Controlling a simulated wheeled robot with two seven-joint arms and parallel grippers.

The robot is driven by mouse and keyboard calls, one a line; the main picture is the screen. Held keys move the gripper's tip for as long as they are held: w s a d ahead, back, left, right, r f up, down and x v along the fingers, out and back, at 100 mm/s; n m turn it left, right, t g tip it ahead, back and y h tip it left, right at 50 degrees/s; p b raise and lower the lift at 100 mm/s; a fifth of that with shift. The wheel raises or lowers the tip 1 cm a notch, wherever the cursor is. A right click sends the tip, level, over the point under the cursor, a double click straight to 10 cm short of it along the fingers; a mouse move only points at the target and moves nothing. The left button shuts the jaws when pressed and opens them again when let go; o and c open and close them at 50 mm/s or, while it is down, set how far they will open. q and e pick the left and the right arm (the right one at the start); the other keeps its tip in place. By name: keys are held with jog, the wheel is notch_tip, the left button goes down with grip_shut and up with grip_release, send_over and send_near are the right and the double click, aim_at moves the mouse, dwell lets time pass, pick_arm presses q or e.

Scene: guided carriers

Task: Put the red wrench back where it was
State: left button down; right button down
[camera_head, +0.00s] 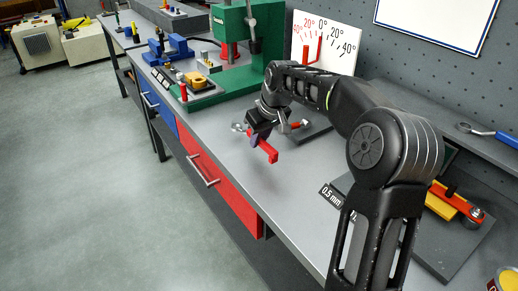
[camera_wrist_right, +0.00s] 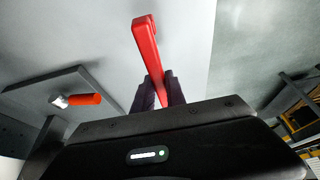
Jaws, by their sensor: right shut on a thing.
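My right gripper (camera_head: 260,138) is shut on the red wrench (camera_head: 268,153), which I take to be the bent red bar between its fingers. The wrench hangs above the grey bench top near its front edge, apart from the surface as far as I can tell. In the right wrist view the wrench (camera_wrist_right: 147,42) sticks out from between the dark fingers of my right gripper (camera_wrist_right: 160,92), and its far end is bent. The end inside the fingers is hidden. My left gripper is not in view. I cannot tell which spot the wrench came from.
A grey plate (camera_wrist_right: 38,86) with an orange-handled tool (camera_wrist_right: 84,99) lies beside the gripper. A green press (camera_head: 232,82) and a red-marked angle scale (camera_head: 338,56) stand farther back. A blue-handled wrench (camera_head: 505,138) lies on the right shelf. The bench front beside the red drawer (camera_head: 222,182) is clear.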

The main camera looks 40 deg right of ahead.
aim_at(259, 160)
jog(key=shift+f, duration=1.85)
jog(key=shift+f, duration=0.2)
jog(key=c, duration=1.4)
grip_release()
jog(key=shift+o, duration=0.2)
jog(key=shift+r, duration=0.1)
jog(key=shift+r, duration=0.1)
jog(key=v, duration=1.2)
